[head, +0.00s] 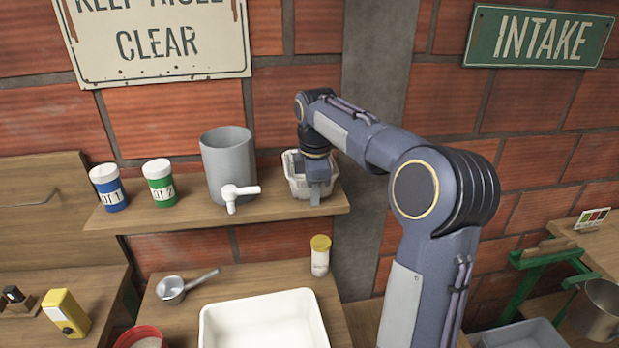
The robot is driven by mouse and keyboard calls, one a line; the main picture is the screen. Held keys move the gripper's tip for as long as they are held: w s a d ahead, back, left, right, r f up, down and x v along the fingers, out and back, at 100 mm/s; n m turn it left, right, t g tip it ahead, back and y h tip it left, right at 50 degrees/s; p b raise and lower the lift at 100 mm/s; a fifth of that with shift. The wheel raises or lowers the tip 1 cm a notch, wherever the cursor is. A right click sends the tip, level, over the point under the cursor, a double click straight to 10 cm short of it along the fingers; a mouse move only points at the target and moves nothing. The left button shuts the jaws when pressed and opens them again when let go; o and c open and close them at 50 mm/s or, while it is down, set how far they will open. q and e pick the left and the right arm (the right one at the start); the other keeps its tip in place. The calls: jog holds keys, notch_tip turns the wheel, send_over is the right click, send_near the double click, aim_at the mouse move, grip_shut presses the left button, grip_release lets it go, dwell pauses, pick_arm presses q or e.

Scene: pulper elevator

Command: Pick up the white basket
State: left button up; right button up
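The white basket (296,186) stands upright near the right end of the wooden wall shelf, to the right of the grey container with a white tap. My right gripper (315,194) points down at the basket's front right part and covers some of it. A finger overlaps the basket's front wall in the picture. The gripper's other finger is hidden, so I cannot tell whether it is open or shut on the rim. My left gripper is not in view.
The grey container (228,164) stands close left of the basket, its tap (236,192) sticking out. Blue (109,187) and green (160,183) jars stand further left. Below are a white tray (262,322), a ladle (174,289) and a yellow-lidded jar (320,256).

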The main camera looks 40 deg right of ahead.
grip_shut()
jog(key=shift+r, duration=0.1)
